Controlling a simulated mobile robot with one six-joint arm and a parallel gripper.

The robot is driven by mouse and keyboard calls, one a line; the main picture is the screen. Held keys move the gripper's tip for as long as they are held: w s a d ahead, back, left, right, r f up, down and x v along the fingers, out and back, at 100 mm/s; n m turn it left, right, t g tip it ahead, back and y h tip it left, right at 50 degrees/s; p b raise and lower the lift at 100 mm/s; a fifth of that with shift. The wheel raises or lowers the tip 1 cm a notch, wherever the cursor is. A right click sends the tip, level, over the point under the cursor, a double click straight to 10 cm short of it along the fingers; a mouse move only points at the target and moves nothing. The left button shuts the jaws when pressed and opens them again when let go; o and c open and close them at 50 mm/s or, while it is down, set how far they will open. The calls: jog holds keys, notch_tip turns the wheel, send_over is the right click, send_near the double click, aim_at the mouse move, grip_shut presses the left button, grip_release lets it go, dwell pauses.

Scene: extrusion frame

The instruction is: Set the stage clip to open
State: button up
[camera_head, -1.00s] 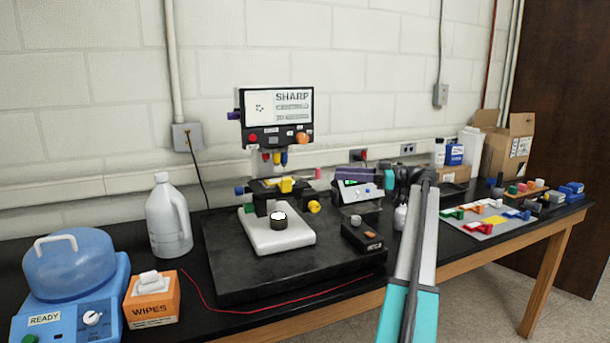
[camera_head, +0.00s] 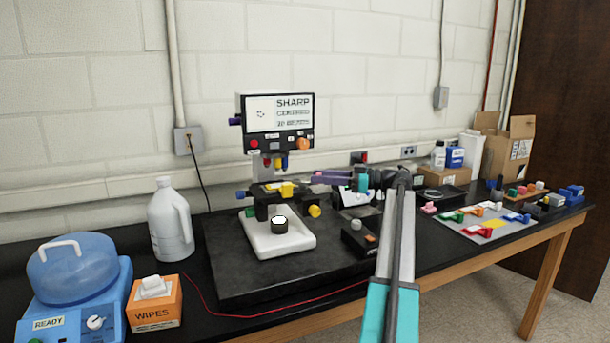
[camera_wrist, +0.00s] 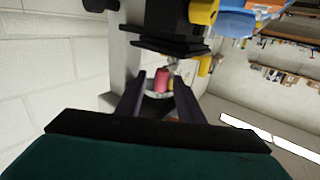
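The microscope (camera_head: 276,122) with a lit screen stands on a black slab. Its dark stage (camera_head: 262,188) carries a yellow part (camera_head: 287,190). I cannot tell for sure which part is the stage clip. A pink-red cylindrical knob (camera_wrist: 161,79) shows in the wrist view beside the microscope; in the head view my gripper hides that spot. My gripper (camera_head: 318,179) is at the right side of the stage, its purple fingers pointing left. In the wrist view my gripper (camera_wrist: 162,92) is open, with its fingers apart on either side of the pink-red knob; contact is not clear.
A white jug (camera_head: 170,222), an orange wipes box (camera_head: 155,305) and a blue domed device (camera_head: 72,270) stand left. A grey tray (camera_head: 488,226) with coloured clips is at right. The wall is close behind.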

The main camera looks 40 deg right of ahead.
aim_at(306, 186)
jog(key=shift+p+x, duration=0.55)
jog(key=shift+x, duration=2.15)
jog(key=shift+c, duration=0.4)
